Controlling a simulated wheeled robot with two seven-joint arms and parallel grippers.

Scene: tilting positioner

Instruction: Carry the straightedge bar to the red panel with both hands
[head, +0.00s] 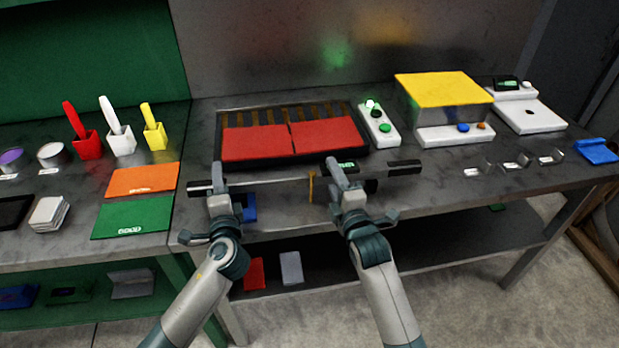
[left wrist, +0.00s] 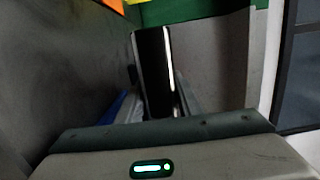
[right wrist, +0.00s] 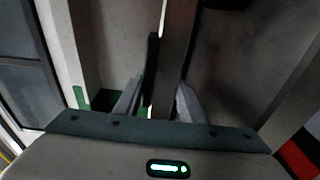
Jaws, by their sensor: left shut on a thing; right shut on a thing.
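The straightedge bar (head: 275,182) is a thin grey bar with black ends, held level across the front of the bench in the head view. My left gripper (head: 221,190) is shut on it near its left black end. My right gripper (head: 342,180) is shut on it toward its right black end (head: 404,167). The bar also shows between the fingers in the left wrist view (left wrist: 153,70) and in the right wrist view (right wrist: 176,60). The red panel (head: 325,136), in two halves on a dark frame (head: 222,150), lies just behind the bar.
A white button box (head: 378,125) stands right of the red panel, with a yellow-topped box (head: 445,88) further right. Orange (head: 142,180) and green (head: 132,217) mats lie left. A small brown upright piece (head: 311,186) is near the bar's middle. Metal clips (head: 514,165) lie at right.

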